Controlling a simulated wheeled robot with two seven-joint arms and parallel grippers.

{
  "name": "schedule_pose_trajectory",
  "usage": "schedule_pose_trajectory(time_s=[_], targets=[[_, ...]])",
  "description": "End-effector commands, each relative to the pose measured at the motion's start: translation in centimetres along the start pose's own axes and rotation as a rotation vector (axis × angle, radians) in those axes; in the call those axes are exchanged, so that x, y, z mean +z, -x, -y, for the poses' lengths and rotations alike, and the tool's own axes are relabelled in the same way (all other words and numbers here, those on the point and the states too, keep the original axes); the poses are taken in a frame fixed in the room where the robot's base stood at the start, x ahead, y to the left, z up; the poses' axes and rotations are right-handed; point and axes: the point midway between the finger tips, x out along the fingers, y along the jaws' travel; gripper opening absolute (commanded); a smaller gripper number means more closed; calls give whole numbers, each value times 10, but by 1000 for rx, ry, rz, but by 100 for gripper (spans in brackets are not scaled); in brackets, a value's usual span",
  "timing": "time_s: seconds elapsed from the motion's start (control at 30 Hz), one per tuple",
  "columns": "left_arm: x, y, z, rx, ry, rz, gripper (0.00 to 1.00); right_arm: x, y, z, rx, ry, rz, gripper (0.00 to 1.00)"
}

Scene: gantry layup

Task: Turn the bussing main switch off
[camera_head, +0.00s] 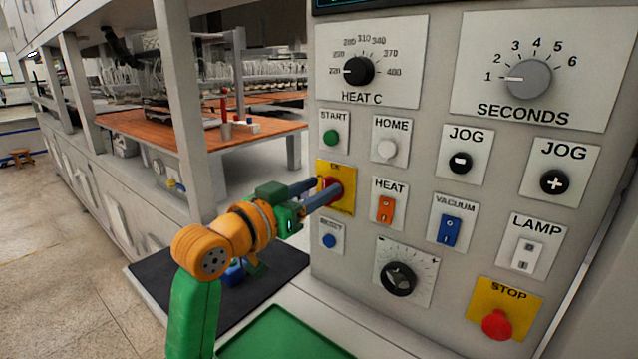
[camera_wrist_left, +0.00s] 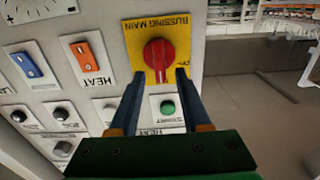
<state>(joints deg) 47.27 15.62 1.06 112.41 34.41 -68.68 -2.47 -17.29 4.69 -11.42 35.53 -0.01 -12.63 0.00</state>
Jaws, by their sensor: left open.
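The bussing main switch is a red rotary knob (camera_head: 329,190) on a yellow plate (camera_head: 347,197) at the left edge of the grey control panel. In the left wrist view, the red knob (camera_wrist_left: 159,56) appears upside down with the plate's "BUSSING MAIN" label, its grip bar roughly upright in the picture. My left gripper (camera_head: 325,190) is open, its two long blue-grey fingers pointing at the knob. In the left wrist view, the fingertips (camera_wrist_left: 160,74) lie on either side of the knob's lower part; contact cannot be told. The fingers partly hide the knob in the head view. My right gripper is not in view.
The green start button (camera_head: 330,138) is above the switch, the blue reset button (camera_head: 329,241) below. The orange heat rocker (camera_head: 385,209) is close to its right, and the red stop button (camera_head: 496,324) is lower right. A green surface (camera_head: 285,338) lies below my arm.

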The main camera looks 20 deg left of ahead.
Motion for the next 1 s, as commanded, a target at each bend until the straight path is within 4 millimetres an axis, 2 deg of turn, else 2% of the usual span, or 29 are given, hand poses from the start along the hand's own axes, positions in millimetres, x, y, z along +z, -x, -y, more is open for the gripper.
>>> schedule_pose_trajectory(time_s=[0.23, 0.27, 0.4, 0.43, 0.77, 1.0], targets=[[1, -3, 0, 0, 0, 1, 48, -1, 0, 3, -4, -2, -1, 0], [1, -3, 0, 0, 0, 1, 42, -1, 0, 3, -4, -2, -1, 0], [1, -3, 0, 0, 0, 1, 4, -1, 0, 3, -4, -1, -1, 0], [1, -3, 0, 0, 0, 1, 0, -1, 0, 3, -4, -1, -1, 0], [1, -3, 0, 0, 15, 2, 0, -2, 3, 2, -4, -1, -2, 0], [-1, -3, 2, -1, 126, 5, 0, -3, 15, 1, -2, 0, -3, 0]])
